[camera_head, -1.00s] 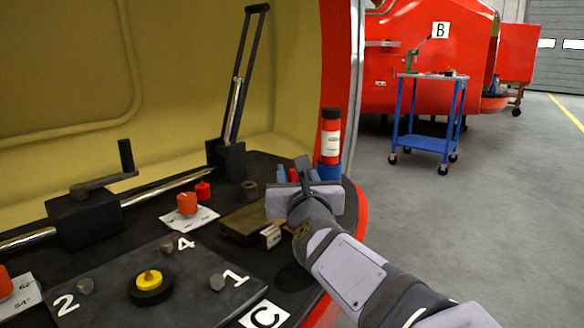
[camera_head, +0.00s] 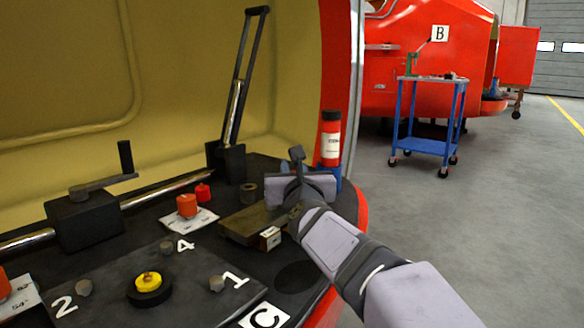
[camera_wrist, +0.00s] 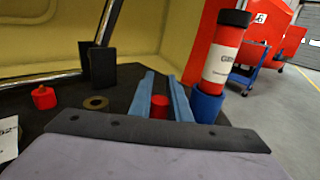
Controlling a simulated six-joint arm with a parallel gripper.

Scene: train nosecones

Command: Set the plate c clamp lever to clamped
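A plate marked C (camera_head: 264,316) lies in the near part of the black base, with numbered bolts and a yellow-centred black knob (camera_head: 149,284). A tall black lever with a chrome rod (camera_head: 237,90) stands in a black block behind the plate, nearly upright and leaning slightly right. I cannot tell whether this is the clamp lever. My gripper (camera_head: 298,168) is over the right part of the base, right of the lever and apart from it. In the wrist view its two blue fingers (camera_wrist: 159,74) stand apart with a red cylinder (camera_wrist: 159,106) showing between them; it looks open.
A red bottle (camera_head: 330,140) in a blue holder stands close to my gripper's right. A crank (camera_head: 100,182) on a black box is at left. Orange (camera_head: 187,206) and red (camera_head: 203,192) knobs stand between. A blue cart (camera_head: 428,120) is on the far floor.

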